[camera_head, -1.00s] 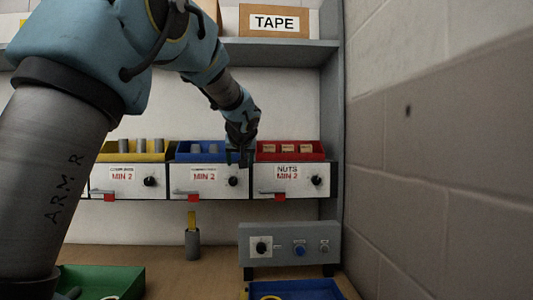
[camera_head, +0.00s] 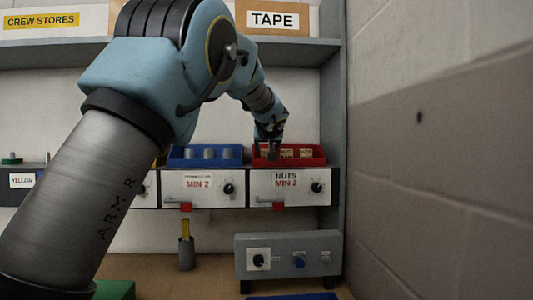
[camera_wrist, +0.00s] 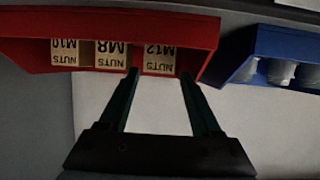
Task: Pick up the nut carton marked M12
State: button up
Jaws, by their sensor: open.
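The nut carton marked M12 (camera_wrist: 159,60) is a small tan box in the red bin (camera_wrist: 205,35). In the wrist view its label reads upside down and it sits at the right of the row, beside the M8 carton (camera_wrist: 111,55) and the M10 carton (camera_wrist: 64,52). My gripper (camera_wrist: 160,75) is open and empty. Its two fingertips lie on either side of the M12 carton in the wrist view; I cannot tell whether they touch it. In the head view my gripper (camera_head: 272,155) is at the left end of the red bin (camera_head: 318,153) and hides part of it.
A blue bin (camera_head: 203,155) with grey cylinders stands just left of the red bin. Below are drawer fronts marked MIN 2 (camera_head: 288,188). A shelf (camera_head: 290,43) with a TAPE box (camera_head: 272,20) is above. A block wall (camera_head: 440,150) closes the right side.

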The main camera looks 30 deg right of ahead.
aim_at(267, 150)
jog(key=shift+p+x, duration=2)
jog(key=shift+x, duration=1.2)
jog(key=shift+d, duration=0.1)
jog(key=shift+c, duration=0.2)
jog(key=shift+r, duration=0.1)
grip_shut()
